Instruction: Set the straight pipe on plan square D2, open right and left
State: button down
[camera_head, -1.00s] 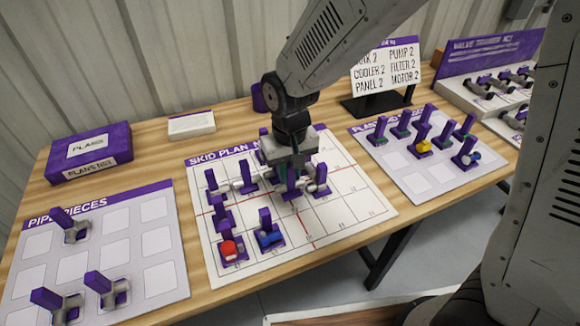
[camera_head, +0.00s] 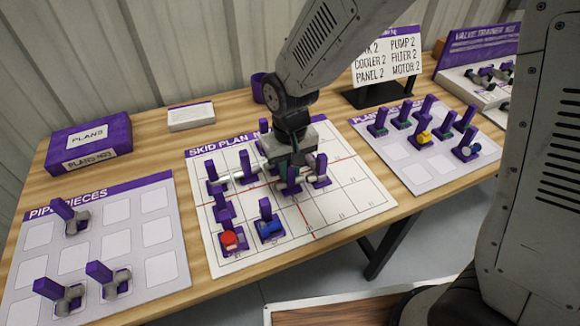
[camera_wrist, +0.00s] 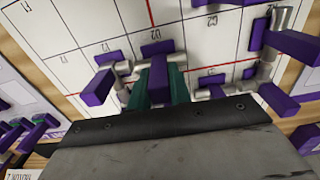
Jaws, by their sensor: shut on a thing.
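My gripper (camera_head: 288,160) is over the middle of the skid plan sheet (camera_head: 345,200). It is shut on the purple handle of the straight pipe (camera_wrist: 157,78); in the wrist view the green fingers (camera_wrist: 158,92) stand on both sides of it. Other purple-handled pieces stand close on both sides in the wrist view.
Red-topped (camera_head: 230,238) and blue (camera_head: 268,228) pieces stand at the plan's front left. The pipe pieces sheet (camera_head: 115,243) at left holds elbow-like pieces. A sheet (camera_head: 415,175) with several equipment pieces lies at right. The plan's right side is clear.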

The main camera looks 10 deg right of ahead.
jog(key=shift+f, duration=0.7)
jog(key=c, duration=1.2)
grip_release()
jog(key=shift+r, duration=0.25)
jog(key=shift+r, duration=0.35)
jog(key=shift+r, duration=3.5)
